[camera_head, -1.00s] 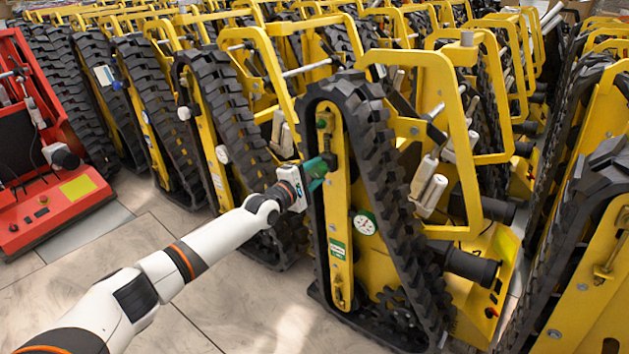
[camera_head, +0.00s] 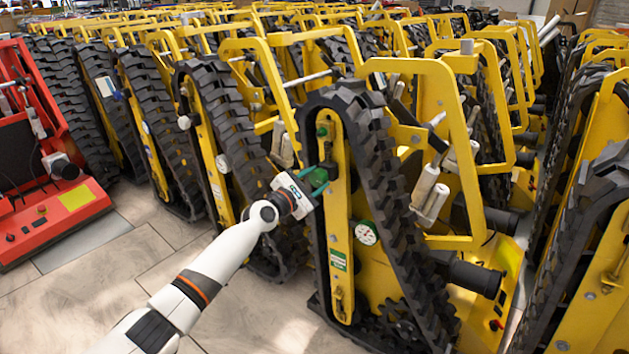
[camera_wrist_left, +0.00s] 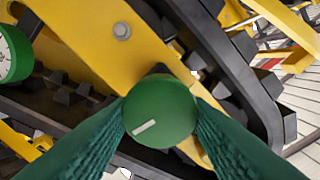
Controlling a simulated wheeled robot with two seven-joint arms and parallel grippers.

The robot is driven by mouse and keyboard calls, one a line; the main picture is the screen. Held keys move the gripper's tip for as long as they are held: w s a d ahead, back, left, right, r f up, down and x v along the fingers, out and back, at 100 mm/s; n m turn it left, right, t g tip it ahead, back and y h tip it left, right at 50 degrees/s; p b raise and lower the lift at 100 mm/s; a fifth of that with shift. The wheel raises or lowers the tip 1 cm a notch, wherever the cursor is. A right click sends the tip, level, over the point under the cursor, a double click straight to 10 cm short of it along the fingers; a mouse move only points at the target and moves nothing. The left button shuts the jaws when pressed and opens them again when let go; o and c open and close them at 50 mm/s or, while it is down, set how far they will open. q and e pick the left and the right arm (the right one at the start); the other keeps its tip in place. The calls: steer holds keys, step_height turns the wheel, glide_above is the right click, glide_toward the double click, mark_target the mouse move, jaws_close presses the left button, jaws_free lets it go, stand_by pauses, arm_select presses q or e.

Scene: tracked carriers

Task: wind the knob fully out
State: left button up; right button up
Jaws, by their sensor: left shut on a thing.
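The green round knob (camera_wrist_left: 160,112) with a white mark on its face fills the middle of the left wrist view. It sits on the yellow side plate of the nearest tracked carrier (camera_head: 338,215). The teal fingers of my left gripper (camera_head: 320,180) are on either side of the knob and shut on it; the fingers (camera_wrist_left: 160,120) also show in the wrist view. In the head view the knob is mostly hidden by the gripper. How far it is wound out cannot be told. My right gripper is not in view.
A white dial gauge (camera_head: 366,232) sits lower on the same plate, and black track (camera_head: 385,180) runs around it. More yellow carriers stand close behind and to the right. A red machine (camera_head: 50,200) stands at the left. The tiled floor (camera_head: 110,265) in front is clear.

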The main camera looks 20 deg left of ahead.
arm_select(q)
steer(key=shift+f, duration=0.2)
steer(key=o, duration=0.8)
steer(key=shift+o, duration=1)
steer(key=shift+r, duration=0.1)
steer(key=shift+s, duration=0.1)
